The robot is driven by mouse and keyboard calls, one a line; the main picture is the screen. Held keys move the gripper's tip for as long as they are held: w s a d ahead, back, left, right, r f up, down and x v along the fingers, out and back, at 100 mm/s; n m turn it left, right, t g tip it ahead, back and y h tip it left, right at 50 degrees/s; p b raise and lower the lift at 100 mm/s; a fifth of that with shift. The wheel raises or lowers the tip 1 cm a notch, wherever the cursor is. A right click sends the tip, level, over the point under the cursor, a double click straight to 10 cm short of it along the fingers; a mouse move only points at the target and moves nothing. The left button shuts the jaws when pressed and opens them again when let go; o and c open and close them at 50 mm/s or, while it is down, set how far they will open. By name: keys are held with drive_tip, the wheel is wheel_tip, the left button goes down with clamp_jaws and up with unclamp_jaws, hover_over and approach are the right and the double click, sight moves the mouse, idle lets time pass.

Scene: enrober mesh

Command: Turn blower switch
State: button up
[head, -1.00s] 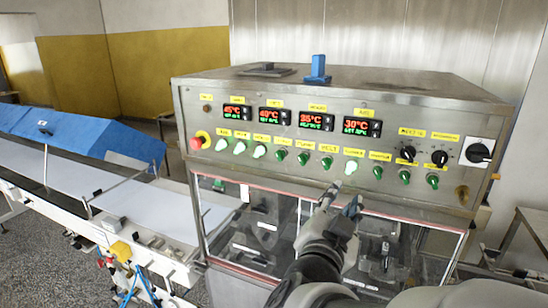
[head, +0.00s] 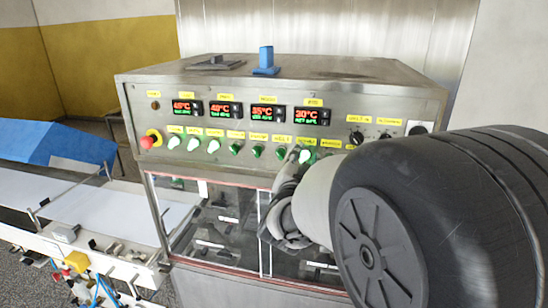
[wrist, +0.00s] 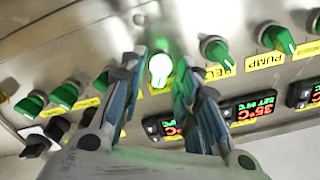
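The blower switch (head: 306,157) appears to be the brightly lit green-white knob in the lower row of the steel control panel (head: 136,112); its label is hard to read. In the wrist view the lit knob (wrist: 159,68) sits between my two fingers, which are apart on either side of it. My gripper (wrist: 161,62) is open; I cannot tell whether either finger touches the knob. In the head view my gripper (head: 297,160) is at the panel front, partly hidden by my arm.
Unlit green knobs flank it, with the belt knob (wrist: 216,50) and pump knob (wrist: 280,40) on one side. Black knobs (head: 356,138) are farther right. A red emergency button (head: 148,142) is at the panel's left. A conveyor with a blue cover (head: 60,145) stands left.

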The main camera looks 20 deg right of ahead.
drive_tip(key=shift+c, duration=0.6)
clamp_jaws()
drive_tip(key=shift+n, duration=0.3)
drive_tip(key=n, duration=0.5)
drive_tip(key=shift+a+r, duration=0.1)
drive_tip(key=n+p, duration=0.1)
drive_tip(key=n, duration=0.5)
drive_tip(key=shift+a+p, duration=0.1)
drive_tip(key=shift+p, duration=0.3)
drive_tip(key=shift+n, duration=0.3)
drive_tip(key=shift+o, duration=0.6)
unclamp_jaws()
